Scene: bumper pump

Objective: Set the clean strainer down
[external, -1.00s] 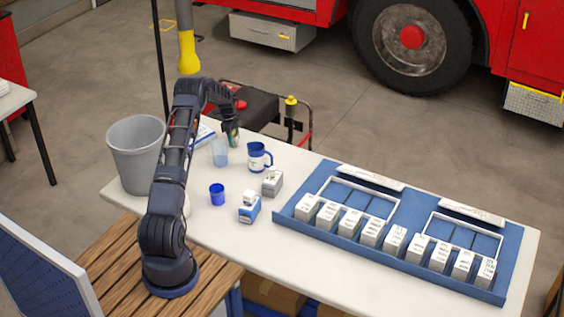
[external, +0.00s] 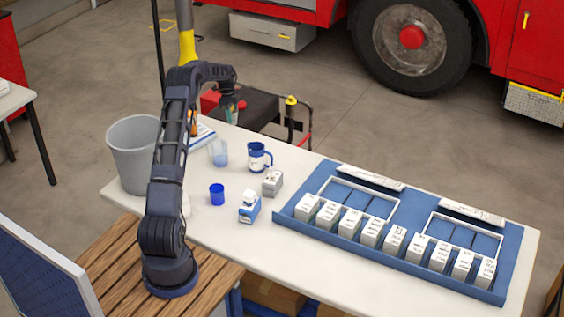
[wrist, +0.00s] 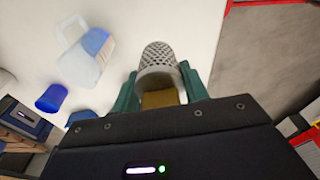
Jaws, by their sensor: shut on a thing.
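My gripper (external: 230,110) is raised above the far left end of the table in the external view. In the wrist view, my gripper's green fingers (wrist: 158,74) are shut on the strainer (wrist: 158,58), a grey mesh cylinder with a solid rim. The rim is towards the palm and the mesh end points away. A tan patch shows inside or behind the rim; I cannot tell what it is. In the external view the strainer is too small to make out clearly. White tabletop shows beyond it in the wrist view.
A clear beaker with blue liquid (external: 218,156), a blue-and-white mug (external: 257,157) and a blue cup (external: 217,194) stand on the table (external: 240,228). A grey bin (external: 131,155) is at left. A blue tray of boxes (external: 283,219) fills the right.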

